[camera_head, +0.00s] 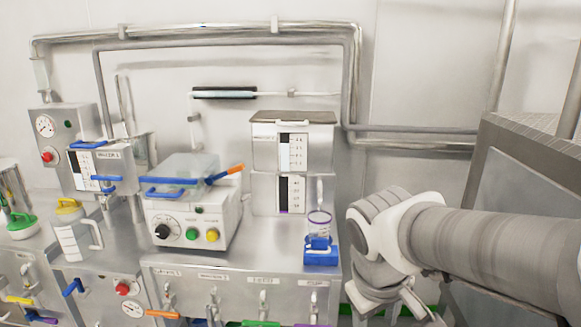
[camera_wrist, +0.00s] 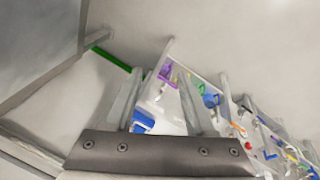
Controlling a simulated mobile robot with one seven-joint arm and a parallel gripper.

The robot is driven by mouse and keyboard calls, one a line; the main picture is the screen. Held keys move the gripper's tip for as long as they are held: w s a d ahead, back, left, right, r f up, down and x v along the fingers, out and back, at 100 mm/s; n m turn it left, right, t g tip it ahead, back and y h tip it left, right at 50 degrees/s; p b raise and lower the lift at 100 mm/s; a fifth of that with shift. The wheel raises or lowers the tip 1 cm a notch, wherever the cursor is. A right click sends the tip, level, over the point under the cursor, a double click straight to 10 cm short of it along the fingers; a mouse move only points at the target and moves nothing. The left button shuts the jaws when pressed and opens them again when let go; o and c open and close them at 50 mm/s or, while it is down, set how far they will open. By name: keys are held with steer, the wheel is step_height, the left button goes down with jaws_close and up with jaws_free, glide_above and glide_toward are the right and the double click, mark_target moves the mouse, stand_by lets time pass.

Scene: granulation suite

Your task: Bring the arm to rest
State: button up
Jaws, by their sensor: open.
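My gripper (camera_wrist: 160,82) shows in the wrist view with its two fingers apart and nothing held between them. Through the gap I see part of the bench and a blue item (camera_wrist: 143,120), which lies beyond the fingers. In the head view my arm (camera_head: 480,245) reaches in from the right edge and bends at a joint right of the steel bench. The gripper itself cannot be made out clearly there.
The steel bench (camera_head: 275,252) carries a white control box (camera_head: 190,222), a small cup on a blue stand (camera_head: 320,252) and a jug (camera_head: 72,240). Handles and valves line its front. A grey cabinet (camera_head: 530,180) stands at the right. Pipes run along the wall.

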steer(key=s+d+r+m+t+y, duration=0.1)
steer(key=s+r+m+t+y, duration=0.1)
steer(key=s+r+m+t, duration=0.3)
step_height(320, 180, up, 13)
steer(key=s+g+p, duration=0.1)
steer(key=g+p, duration=0.1)
steer(key=p, duration=1.2)
steer(key=shift+s+n, duration=0.4)
steer(key=shift+a+f, duration=0.1)
